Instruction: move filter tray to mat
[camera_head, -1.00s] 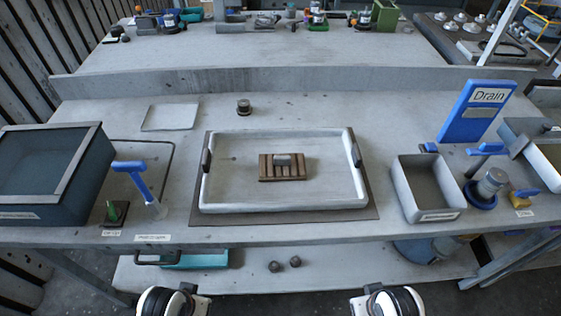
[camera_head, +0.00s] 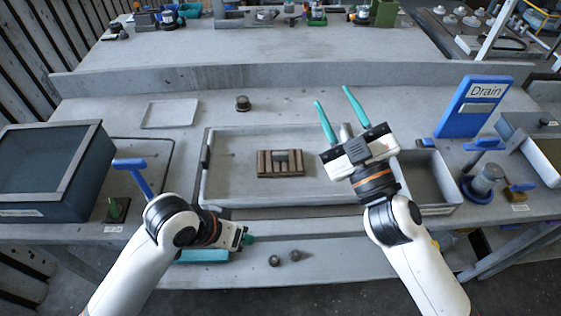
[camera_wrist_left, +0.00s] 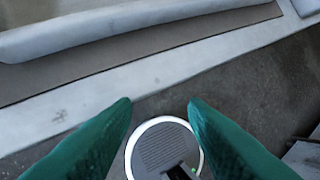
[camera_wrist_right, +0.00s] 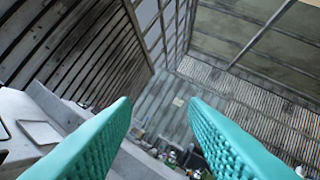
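A large shallow light-grey tray (camera_head: 225,160) with dark side handles lies on a dark mat (camera_head: 300,211) on the bench. A small brown slatted piece (camera_head: 265,165) with a grey knob sits inside it; I cannot tell which of these is the filter tray. A thin pale rectangle (camera_head: 169,114) lies flat at the back left. My right gripper (camera_head: 332,95) is open and empty, raised over the tray's right side and hiding its right handle. My left gripper (camera_head: 249,238) is low at the bench's front edge; its fingers stand apart and empty in the left wrist view (camera_wrist_left: 160,100).
A dark open bin (camera_head: 55,170) and a blue-handled tool (camera_head: 135,172) stand at the left. A grey box (camera_head: 430,180), the blue Drain sign (camera_head: 475,107) and a blue-based cylinder (camera_head: 486,180) stand at the right. A small dark knob (camera_head: 243,103) stands behind the tray.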

